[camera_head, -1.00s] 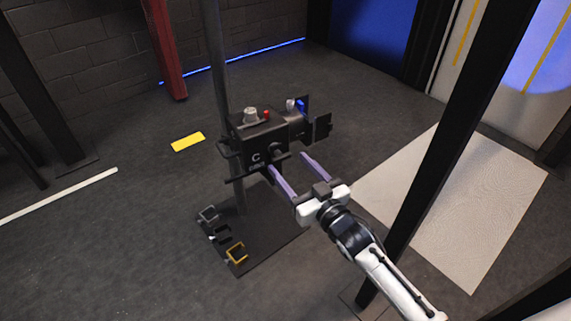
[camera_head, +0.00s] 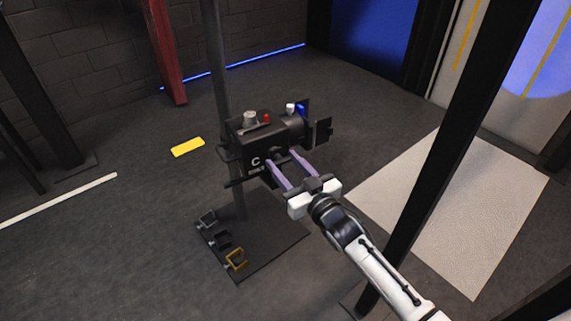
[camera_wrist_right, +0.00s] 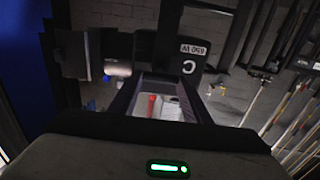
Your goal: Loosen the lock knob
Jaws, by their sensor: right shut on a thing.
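The lock knob (camera_head: 276,154) is a small dark knob on the near face of a black lamp housing (camera_head: 246,141) marked with a white C. My right gripper (camera_head: 284,160) reaches in from the lower right with its two purple fingers on either side of the knob and shut on it. The fingertips partly hide the knob. In the right wrist view, the dark housing with its C label (camera_wrist_right: 189,68) lies ahead of the fingers, and I cannot make out the knob clearly. My left gripper is not in view.
The housing is mounted on a grey upright pole (camera_head: 219,75) over a dark base plate (camera_head: 270,246). Several clamp-like brackets, one yellow (camera_head: 236,260), sit on the plate. A black post (camera_head: 440,150) stands close to the right of my arm. Open floor lies to the left.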

